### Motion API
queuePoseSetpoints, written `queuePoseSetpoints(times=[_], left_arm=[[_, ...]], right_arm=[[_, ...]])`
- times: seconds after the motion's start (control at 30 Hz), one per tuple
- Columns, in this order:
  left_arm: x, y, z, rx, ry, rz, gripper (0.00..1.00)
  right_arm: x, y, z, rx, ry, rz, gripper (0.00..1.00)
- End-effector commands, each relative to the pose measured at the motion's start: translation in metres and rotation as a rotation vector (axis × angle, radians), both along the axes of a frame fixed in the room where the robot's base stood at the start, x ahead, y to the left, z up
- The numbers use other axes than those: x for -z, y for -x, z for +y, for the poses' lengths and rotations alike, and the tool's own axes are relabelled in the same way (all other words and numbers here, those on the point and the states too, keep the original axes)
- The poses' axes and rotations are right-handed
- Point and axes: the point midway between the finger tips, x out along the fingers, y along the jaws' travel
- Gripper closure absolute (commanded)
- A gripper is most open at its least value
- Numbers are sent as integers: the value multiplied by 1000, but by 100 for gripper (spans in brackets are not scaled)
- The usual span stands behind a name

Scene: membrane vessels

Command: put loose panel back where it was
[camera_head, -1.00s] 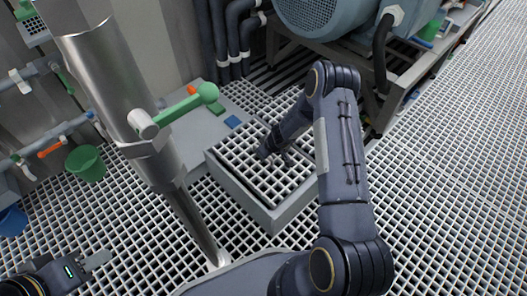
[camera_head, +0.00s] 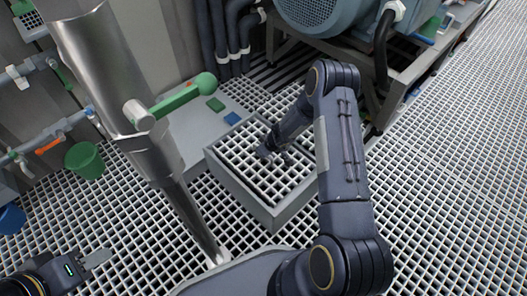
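A square grating panel (camera_head: 246,169) sits within a raised grey box-like frame (camera_head: 235,188) at the centre. I cannot tell whether the panel is loose or fully seated. My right arm comes over from the lower right, and its dark gripper (camera_head: 279,156) is down at the grating's upper right part. Its fingers are small and dark against the bars, so whether they hold the panel cannot be told. My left gripper (camera_head: 96,259) is at the lower left, above the floor grating and well apart from the panel.
A steel pipe with a green-handled valve (camera_head: 187,97) stands left of the frame. A blue motor (camera_head: 318,14) on a metal stand is behind. A green bucket (camera_head: 84,160) and a blue bucket (camera_head: 11,219) are at the left. The floor grating at right is clear.

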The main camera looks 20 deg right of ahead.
Motion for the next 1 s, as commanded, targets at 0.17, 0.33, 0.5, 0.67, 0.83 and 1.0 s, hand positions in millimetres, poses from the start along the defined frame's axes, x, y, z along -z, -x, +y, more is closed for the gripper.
queuePoseSetpoints(times=[0.17,0.33,0.5,0.67,0.83,1.0], left_arm=[[4,0,0,0,0,0,63],[7,0,0,0,0,0,63],[7,0,0,0,0,0,63],[7,0,0,0,0,0,63],[7,0,0,0,0,0,63],[4,0,0,0,0,0,63]], right_arm=[[2,-1,0,-2,0,-3,100],[5,-1,0,-3,0,-3,100],[5,-1,0,-2,0,-3,76],[5,-1,0,-2,0,-2,62],[7,1,0,-1,1,2,62],[-4,5,-2,2,0,1,62]])
